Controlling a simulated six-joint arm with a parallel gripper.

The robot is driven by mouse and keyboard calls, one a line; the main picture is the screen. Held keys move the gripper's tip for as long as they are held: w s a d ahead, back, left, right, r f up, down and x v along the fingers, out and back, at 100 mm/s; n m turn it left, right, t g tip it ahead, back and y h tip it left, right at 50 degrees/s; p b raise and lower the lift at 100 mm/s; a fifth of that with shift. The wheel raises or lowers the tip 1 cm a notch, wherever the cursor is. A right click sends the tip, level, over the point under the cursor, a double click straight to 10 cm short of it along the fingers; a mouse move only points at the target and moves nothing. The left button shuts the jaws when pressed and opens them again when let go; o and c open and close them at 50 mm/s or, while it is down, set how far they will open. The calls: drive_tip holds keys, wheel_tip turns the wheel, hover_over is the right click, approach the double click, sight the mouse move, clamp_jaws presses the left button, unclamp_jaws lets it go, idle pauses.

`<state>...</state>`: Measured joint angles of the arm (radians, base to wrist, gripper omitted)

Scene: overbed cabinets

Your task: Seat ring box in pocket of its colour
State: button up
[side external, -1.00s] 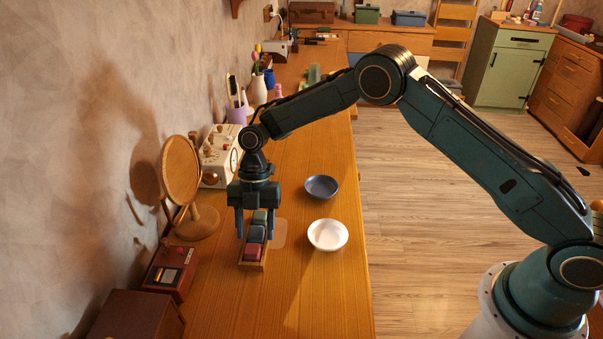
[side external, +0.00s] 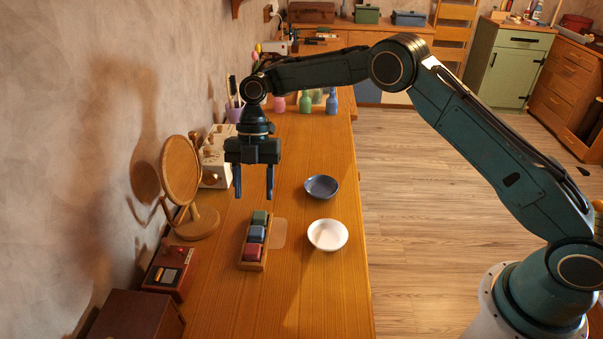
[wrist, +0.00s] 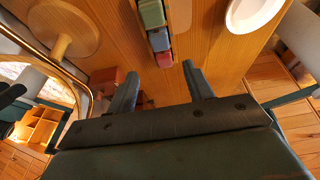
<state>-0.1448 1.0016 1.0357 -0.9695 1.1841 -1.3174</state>
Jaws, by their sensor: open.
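A narrow wooden tray (side external: 251,267) stands on the table with three small boxes in a row. The green box (side external: 259,217) is at the far end, the blue box (side external: 256,234) in the middle and the red box (side external: 252,252) at the near end. The wrist view also shows the green box (wrist: 151,13), blue box (wrist: 160,40) and red box (wrist: 164,59). My gripper (side external: 254,197) points down, open and empty, raised above the table around the tray's far end. The boxes hide the pocket floors, so their colours cannot be seen.
A white bowl (side external: 328,235) and a blue bowl (side external: 321,187) stand right of the tray. A thin pale mat (side external: 279,234) lies beside it. A round mirror (side external: 181,170) and a red-brown box (side external: 170,272) stand on the left. The front table is clear.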

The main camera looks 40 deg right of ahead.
drive_tip(key=shift+v, duration=1.15)
drive_tip(key=shift+r, duration=0.1)
drive_tip(key=s+d+r+m+t, duration=0.25)
drive_tip(key=s+r+m, duration=0.4)
drive_tip(key=r, duration=0.45)
drive_tip(key=s+d+r+m+t, duration=0.2)
drive_tip(key=s+d+r+m, duration=0.2)
drive_tip(key=s+r+m, duration=0.45)
drive_tip(key=s+d+f+m+t+h, duration=0.1)
drive_tip(key=s+d+m+t, duration=0.1)
drive_tip(key=s+d+m, duration=0.4)
drive_tip(key=s+d+f+m+t+h, duration=0.1)
drive_tip(key=s+d+m, duration=0.4)
drive_tip(key=s, duration=0.9)
drive_tip(key=shift+s+d+m+t+h, duration=0.25)
drive_tip(key=shift+d+m+t+h, duration=0.2)
drive_tip(key=shift+t+h, duration=0.25)
